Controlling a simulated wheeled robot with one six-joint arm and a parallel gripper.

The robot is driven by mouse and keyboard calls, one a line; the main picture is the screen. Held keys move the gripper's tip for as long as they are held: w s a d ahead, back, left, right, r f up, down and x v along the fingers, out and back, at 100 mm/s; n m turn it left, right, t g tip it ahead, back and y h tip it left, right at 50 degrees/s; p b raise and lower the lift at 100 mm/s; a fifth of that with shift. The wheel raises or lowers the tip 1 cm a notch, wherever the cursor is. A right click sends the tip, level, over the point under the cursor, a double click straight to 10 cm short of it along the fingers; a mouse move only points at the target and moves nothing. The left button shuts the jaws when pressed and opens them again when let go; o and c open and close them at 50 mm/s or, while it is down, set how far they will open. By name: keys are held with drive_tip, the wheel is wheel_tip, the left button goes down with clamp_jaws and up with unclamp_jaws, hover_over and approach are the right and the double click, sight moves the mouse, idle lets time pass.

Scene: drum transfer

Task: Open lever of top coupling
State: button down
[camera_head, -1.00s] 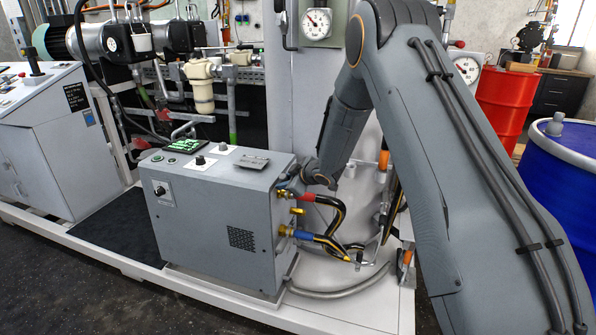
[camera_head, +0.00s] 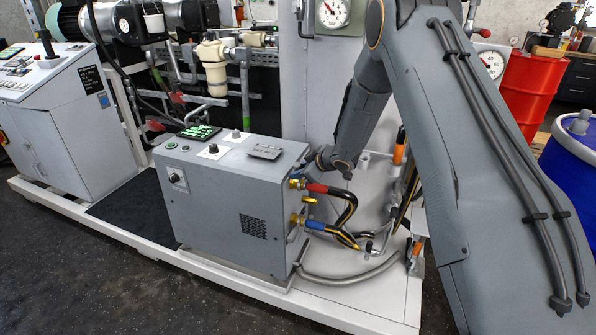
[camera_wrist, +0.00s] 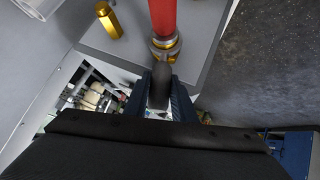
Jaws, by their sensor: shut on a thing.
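The top coupling has a red sleeve (camera_head: 317,188) and a brass fitting on the right side of the grey cabinet. In the wrist view its red sleeve (camera_wrist: 162,16) comes in from the top and its brass ring (camera_wrist: 165,45) sits just ahead of my gripper (camera_wrist: 163,97). A dark, rounded lever (camera_wrist: 161,78) at the coupling lies between the dark blue fingers, which are shut on it. In the head view my wrist is beside the cabinet, just above the coupling, and the fingers are mostly hidden. How far the lever is turned cannot be told.
A lower coupling with a blue sleeve (camera_head: 314,225) sits below, with a bare brass fitting (camera_head: 309,199) between. Black-and-yellow hoses hang from the couplings. The grey cabinet (camera_head: 215,200) stands close to my wrist. A red drum (camera_head: 528,90) and blue drum (camera_head: 572,165) stand at right.

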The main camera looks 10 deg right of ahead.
drive_tip(key=c, duration=1.5)
unclamp_jaws()
drive_tip(key=shift+w+a, duration=0.1)
drive_tip(key=shift+a, duration=0.1)
drive_tip(key=shift+d, duration=0.1)
drive_tip(key=shift+r, duration=0.1)
drive_tip(key=shift+b+v, duration=0.7)
drive_tip(key=shift+v, duration=3.25)
